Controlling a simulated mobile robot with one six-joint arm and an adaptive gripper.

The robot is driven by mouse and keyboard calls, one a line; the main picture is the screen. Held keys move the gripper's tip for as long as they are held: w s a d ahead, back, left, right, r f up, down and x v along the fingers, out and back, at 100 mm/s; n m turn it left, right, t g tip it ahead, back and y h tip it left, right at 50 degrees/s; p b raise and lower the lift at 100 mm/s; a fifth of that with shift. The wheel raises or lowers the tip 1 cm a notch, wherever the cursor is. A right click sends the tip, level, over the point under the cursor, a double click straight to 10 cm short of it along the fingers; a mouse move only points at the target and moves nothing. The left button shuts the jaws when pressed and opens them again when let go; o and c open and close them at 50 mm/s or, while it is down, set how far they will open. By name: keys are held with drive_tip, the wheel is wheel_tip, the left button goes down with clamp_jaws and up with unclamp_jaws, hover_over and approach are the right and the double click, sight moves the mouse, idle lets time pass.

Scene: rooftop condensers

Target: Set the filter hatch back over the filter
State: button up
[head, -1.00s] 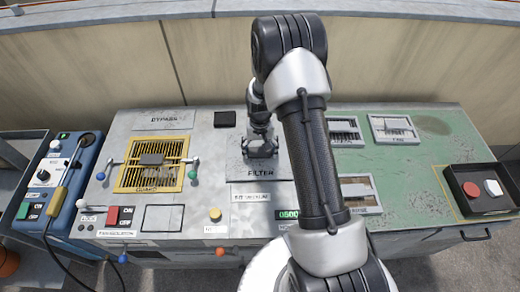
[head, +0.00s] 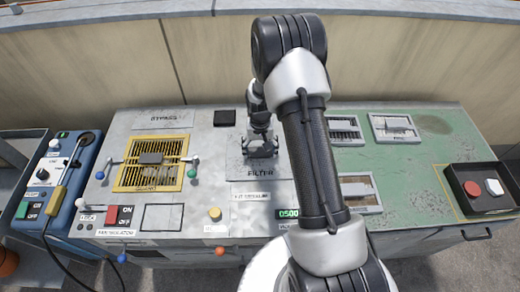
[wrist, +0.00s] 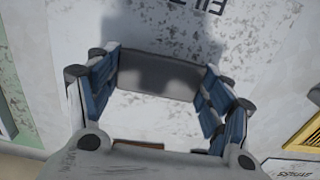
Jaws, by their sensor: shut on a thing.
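The filter hatch (head: 240,173) is a flat grey plate marked FILTER on the left, grey part of the console top. In the wrist view the pale, speckled hatch (wrist: 145,108) fills the middle, with its lettering upside down at the top. My gripper (head: 262,153) is over the hatch, fingers pointing down. Its blue-padded fingers (wrist: 160,90) are shut on the hatch's grey handle (wrist: 155,75). The filter itself is not clearly seen; a small brown strip (wrist: 138,145) shows near the gripper's base. I cannot tell whether the hatch lies flush or is slightly raised.
A yellow-framed guard grille (head: 152,178) with a dark bar lies left of the hatch. A small black square (head: 225,118) is behind it. A yellow knob (head: 215,214) is in front. A green panel (head: 420,160) with vents is right. A blue control box (head: 45,185) stands far left.

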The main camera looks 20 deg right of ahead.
drive_tip(key=o, duration=1.4)
drive_tip(key=shift+f, duration=0.1)
wheel_tip(320, 180, up, 12)
drive_tip(key=shift+r, duration=0.1)
